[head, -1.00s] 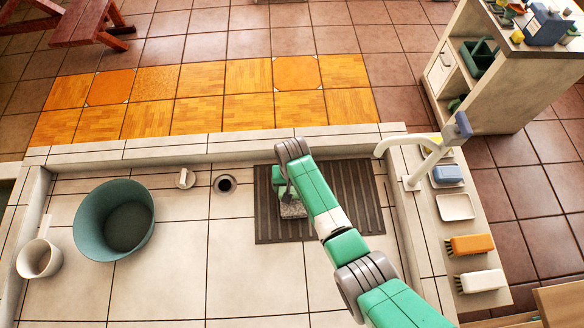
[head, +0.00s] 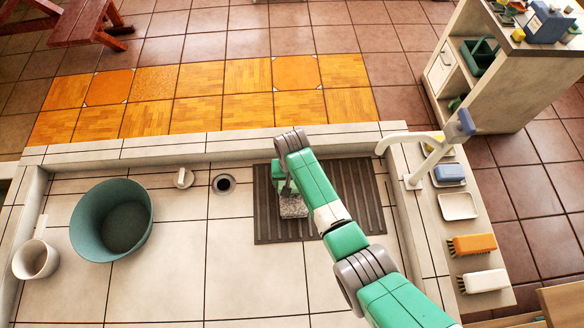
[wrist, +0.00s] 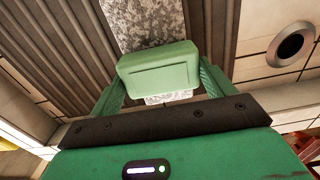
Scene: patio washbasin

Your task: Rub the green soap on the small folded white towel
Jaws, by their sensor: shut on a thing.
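The green soap (wrist: 158,68) is a rounded block between the two green fingers of my gripper (wrist: 162,84) in the wrist view. The gripper is shut on it. The small folded towel (wrist: 145,20) looks speckled grey-white and lies just under the soap, showing on both sides of it. Whether soap and towel touch is hard to tell. In the head view the towel (head: 293,207) lies on the dark ribbed mat, with my gripper (head: 287,190) low over its far part. The soap is hidden there by my arm.
The dark ribbed mat (head: 345,205) lies in the tiled basin beside the drain hole (head: 224,184). A teal tub (head: 88,222) and a white mug (head: 36,259) stand at left. The right ledge holds a tap (head: 432,160), a blue sponge (head: 449,173), a white dish (head: 457,206) and brushes (head: 472,244).

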